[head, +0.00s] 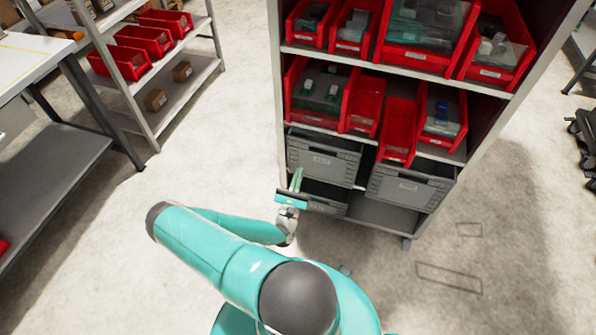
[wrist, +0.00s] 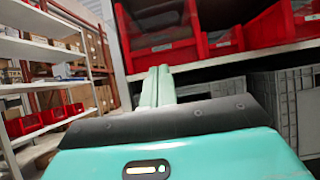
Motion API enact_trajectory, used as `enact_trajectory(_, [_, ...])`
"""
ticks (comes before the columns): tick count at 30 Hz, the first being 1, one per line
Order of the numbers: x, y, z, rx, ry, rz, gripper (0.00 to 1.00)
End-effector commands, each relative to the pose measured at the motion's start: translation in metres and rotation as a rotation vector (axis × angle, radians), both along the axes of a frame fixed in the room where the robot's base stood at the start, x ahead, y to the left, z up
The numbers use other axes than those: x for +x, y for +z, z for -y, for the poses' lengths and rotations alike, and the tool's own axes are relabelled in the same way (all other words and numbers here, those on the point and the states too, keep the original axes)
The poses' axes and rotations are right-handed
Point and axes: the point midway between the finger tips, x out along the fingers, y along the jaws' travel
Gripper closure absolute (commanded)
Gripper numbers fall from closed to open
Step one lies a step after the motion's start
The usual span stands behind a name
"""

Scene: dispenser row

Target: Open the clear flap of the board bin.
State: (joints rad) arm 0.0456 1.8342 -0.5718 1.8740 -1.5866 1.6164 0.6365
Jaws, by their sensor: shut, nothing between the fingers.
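Red bins stand on two levels of the rack. A large red bin (head: 292,92) at the left of the lower red row holds green and white items behind what looks like a clear pane. A wide red bin (head: 459,60) above also holds greenish items. I cannot tell for sure which is the board bin, or how its flap stands. My gripper (head: 297,172) is shut and empty, low at the rack's left front, before the grey crates. In the wrist view its pale green fingers (wrist: 156,85) lie together, pointing up below a red bin (wrist: 163,47), apparently apart from it.
The rack's left upright (head: 277,80) is close to my gripper. A shelf with red bins (head: 145,40) and a workbench (head: 60,150) stand at the left. The floor between is clear.

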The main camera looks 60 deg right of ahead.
Motion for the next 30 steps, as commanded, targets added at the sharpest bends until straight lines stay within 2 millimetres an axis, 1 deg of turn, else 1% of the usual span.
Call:
enact_trajectory(3, [0.002,0.013,0.02,-0.001,-0.004,0.003,1.0])
enact_trajectory(11, [0.01,0.041,0.063,-0.001,-0.004,0.003,1.0])
enact_trajectory(15, [0.012,0.064,0.067,0.001,-0.004,0.003,1.0])
enact_trajectory(19, [0.013,0.075,0.069,0.001,-0.003,0.003,1.0])
enact_trajectory(23, [0.013,0.079,0.07,0.001,-0.003,0.001,1.0])
enact_trajectory(30, [0.013,0.079,0.07,0.001,-0.003,0.001,1.0])
